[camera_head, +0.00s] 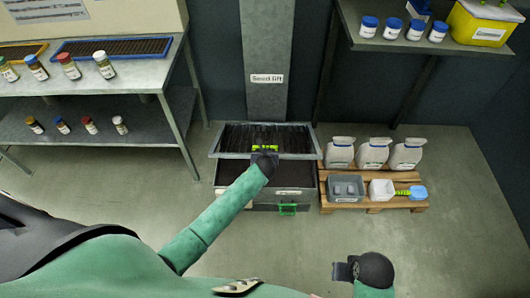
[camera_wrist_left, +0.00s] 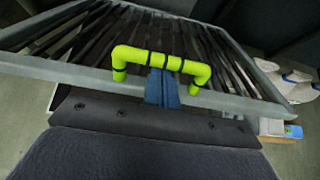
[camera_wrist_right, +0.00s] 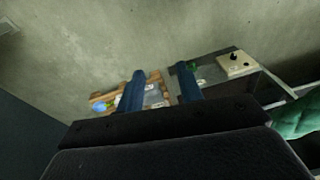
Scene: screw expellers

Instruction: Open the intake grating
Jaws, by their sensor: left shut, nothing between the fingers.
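The intake grating (camera_head: 235,138), a grey frame with dark bars, sits at the top of a grey box (camera_head: 255,202) below the "Seed lift" duct. Its yellow-green handle (camera_head: 257,148) is at the near edge; it spans the middle of the left wrist view (camera_wrist_left: 135,54). My left gripper (camera_wrist_left: 163,88) is shut and empty, its blue fingers at the middle of the handle bar. I cannot tell whether they touch it. In the head view my left wrist hides part of the near edge. My right gripper (camera_wrist_right: 162,84) is open and empty, away from the grating.
Below the grating, the box shows a dark area (camera_head: 292,180) and a green handle (camera_head: 287,209). A pallet (camera_head: 345,207) with white jugs (camera_head: 373,153) and small containers stands right of it. A shelf (camera_head: 150,78) with bottles stands left. The floor in front is clear.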

